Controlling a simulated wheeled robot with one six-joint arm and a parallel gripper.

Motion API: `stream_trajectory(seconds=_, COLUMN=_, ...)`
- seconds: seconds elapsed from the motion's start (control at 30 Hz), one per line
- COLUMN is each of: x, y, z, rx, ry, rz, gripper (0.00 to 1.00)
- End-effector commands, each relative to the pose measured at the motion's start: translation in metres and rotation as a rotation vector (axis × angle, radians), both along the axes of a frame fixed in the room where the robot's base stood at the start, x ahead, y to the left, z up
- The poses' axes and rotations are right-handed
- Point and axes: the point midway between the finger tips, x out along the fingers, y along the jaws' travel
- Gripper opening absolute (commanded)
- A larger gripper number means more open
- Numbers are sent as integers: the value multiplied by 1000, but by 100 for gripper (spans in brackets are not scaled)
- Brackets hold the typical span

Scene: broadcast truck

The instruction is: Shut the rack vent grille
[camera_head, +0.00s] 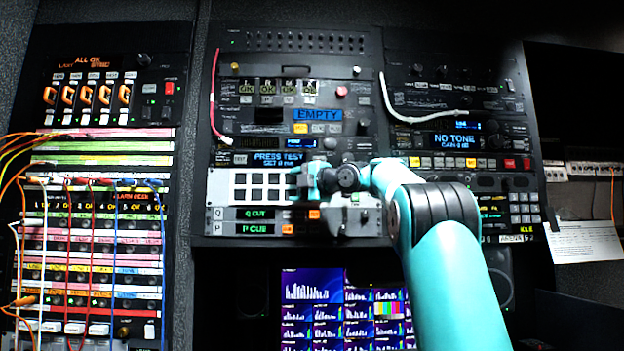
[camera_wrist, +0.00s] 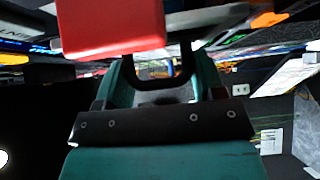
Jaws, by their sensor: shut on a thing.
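The pale panel with rows of dark square openings (camera_head: 240,203), which looks like the rack vent grille, sits low in the middle rack in the head view. Its openings look dark. My gripper (camera_head: 306,182) is at the panel's right end, with my wrist and arm reaching in from the right. In the wrist view my gripper's teal fingers (camera_wrist: 162,78) are shut on a dark handle-like bar (camera_wrist: 186,62), apparently the grille's handle. My gripper and wrist hide the panel's right end and most of the grip.
A grey fitting (camera_head: 362,222) sits just below my wrist. Green-lit Q and P cue strips (camera_head: 262,214) lie under the panel. A red cable (camera_head: 212,100) hangs at the upper left, and a patch bay with cords (camera_head: 100,240) stands at left. A red block (camera_wrist: 105,25) is close in the wrist view.

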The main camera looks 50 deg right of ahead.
Motion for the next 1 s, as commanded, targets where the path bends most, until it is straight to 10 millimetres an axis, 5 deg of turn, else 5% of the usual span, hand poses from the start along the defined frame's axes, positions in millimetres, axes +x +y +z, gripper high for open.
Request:
stream_trajectory(seconds=0.67, x=12, y=-2, z=4, rx=-3, ry=-10, rz=0, gripper=20)
stream_trajectory(seconds=0.7, x=12, y=-2, z=4, rx=-3, ry=-11, rz=0, gripper=65)
stream_trajectory(seconds=0.73, x=12, y=-2, z=4, rx=-3, ry=-11, rz=0, gripper=71)
stream_trajectory(seconds=1.0, x=13, y=-2, z=2, rx=-2, ry=-7, rz=3, gripper=71)
